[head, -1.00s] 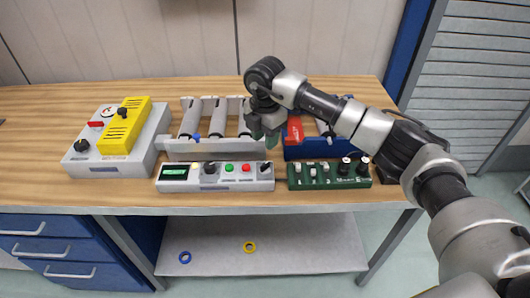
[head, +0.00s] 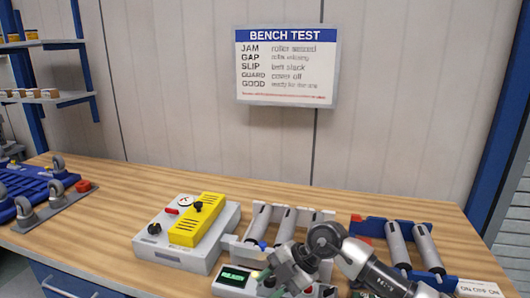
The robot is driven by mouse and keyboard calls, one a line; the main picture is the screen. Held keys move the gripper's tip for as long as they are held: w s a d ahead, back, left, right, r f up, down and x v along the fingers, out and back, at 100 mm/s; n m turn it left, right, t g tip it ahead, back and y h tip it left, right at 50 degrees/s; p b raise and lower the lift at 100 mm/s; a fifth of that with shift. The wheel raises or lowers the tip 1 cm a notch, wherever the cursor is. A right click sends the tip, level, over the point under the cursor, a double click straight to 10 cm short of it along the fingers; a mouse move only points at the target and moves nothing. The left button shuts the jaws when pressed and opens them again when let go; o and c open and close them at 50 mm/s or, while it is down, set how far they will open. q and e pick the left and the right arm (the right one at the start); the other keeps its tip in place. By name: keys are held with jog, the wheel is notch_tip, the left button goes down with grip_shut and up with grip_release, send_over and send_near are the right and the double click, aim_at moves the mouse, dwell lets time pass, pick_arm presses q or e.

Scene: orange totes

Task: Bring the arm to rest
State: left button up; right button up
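My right arm enters from the lower right of the head view. Its gripper (head: 284,274) is over the white control box with a green display (head: 238,277), in front of the grey roller rack (head: 229,243). The fingers are small and partly cut by the frame edge, so I cannot tell whether they are open or shut. No held object is clearly visible. My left arm and gripper are out of view.
A grey box with a yellow cover (head: 197,219) stands left of the rack. A blue roller rack (head: 372,226) is on the right. A BENCH TEST sign (head: 287,66) hangs on the wall. The back bench strip is clear.

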jog(key=s+a+r+m+t+y, duration=0.1)
jog(key=s+a+r+t+y, duration=0.35)
jog(key=a+r+y, duration=0.4)
jog(key=d+r+m+t+y, duration=0.1)
jog(key=d+m+t+y, duration=0.1)
jog(key=d+m+t, duration=0.45)
jog(key=s+d+f+m+t+h, duration=0.2)
jog(key=d+f+m+t+h, duration=0.6)
jog(key=d+m+h, duration=0.7)
jog(key=s+d+f+m+g+h, duration=0.2)
jog(key=s+d+f+g, duration=0.1)
jog(key=s+f+g, duration=0.65)
jog(key=s+d+f+m+g+h, duration=0.15)
jog(key=s+f+g, duration=0.4)
jog(key=s, duration=0.75)
notch_tip(320, 180, down, 26)
jog(key=g, duration=0.1)
jog(key=s+d+f, duration=0.1)
jog(key=s+f, duration=0.7)
jog(key=s+d+f+g, duration=0.1)
jog(key=s+d+f, duration=0.1)
jog(key=s+f, duration=0.6)
jog(key=shift+s+d+f+n+g+h, duration=0.3)
jog(key=shift+s+f+n, duration=0.1)
jog(key=shift+s, duration=0.25)
